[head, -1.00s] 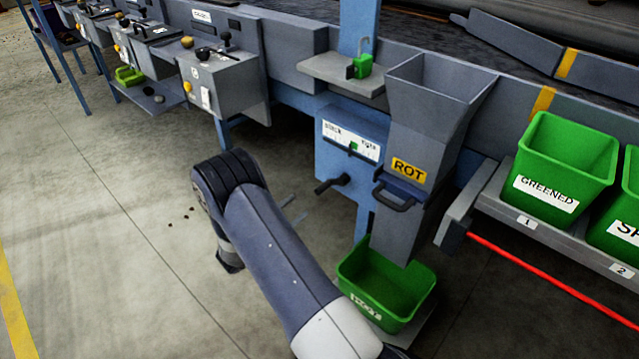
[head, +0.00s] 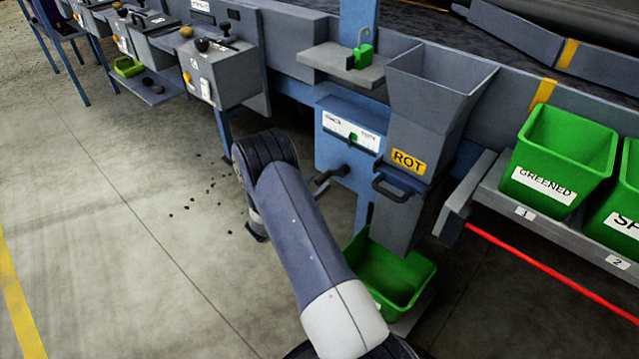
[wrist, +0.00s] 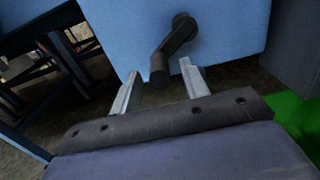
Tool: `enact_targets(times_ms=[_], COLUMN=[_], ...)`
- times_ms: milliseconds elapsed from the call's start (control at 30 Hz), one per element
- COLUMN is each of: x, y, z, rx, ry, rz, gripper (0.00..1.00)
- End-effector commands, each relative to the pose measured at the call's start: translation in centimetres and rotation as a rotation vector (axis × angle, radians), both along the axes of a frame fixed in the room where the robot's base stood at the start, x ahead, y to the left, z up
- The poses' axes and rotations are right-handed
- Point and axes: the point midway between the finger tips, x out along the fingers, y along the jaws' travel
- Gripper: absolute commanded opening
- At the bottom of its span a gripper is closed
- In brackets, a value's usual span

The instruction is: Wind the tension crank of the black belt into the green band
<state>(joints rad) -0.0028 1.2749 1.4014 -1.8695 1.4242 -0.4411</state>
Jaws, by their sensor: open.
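The black tension crank (head: 328,178) sticks out of the front of the blue box (head: 335,157), below a white scale (head: 340,130). A small green mark shows on the scale; its lettering and any pointer are too small to read. In the wrist view, the crank (wrist: 177,38) slants down and left from its hub, its handle end towards me. My gripper (wrist: 160,74) is open. Its two pale fingers stand on either side of the handle's lower end in the picture; I cannot tell whether they touch it.
The grey ROT chute (head: 425,110) with a black handle stands right of the box, above a green bin (head: 417,276) on a low plate. A blue leg is beneath the box. A grey shelf (head: 345,66) sits above. Open floor lies left.

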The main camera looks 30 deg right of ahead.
Motion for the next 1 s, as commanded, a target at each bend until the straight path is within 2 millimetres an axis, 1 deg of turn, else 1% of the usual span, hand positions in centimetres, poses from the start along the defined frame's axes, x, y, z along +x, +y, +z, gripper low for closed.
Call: enact_targets(times_ms=[33, 200, 500, 1000], x=[0.2, 0.6, 0.7, 0.7], y=[-0.7, -1.8, -1.9, -1.8], z=[-0.1, 0.0, 0.0, 0.0], rx=[0.0, 0.0, 0.0, 0.0], ry=[-0.001, -0.001, -0.001, 0.0], rz=[-0.002, 0.0, 0.001, 0.001], gripper=[0.43, 0.43, 0.42, 0.01])
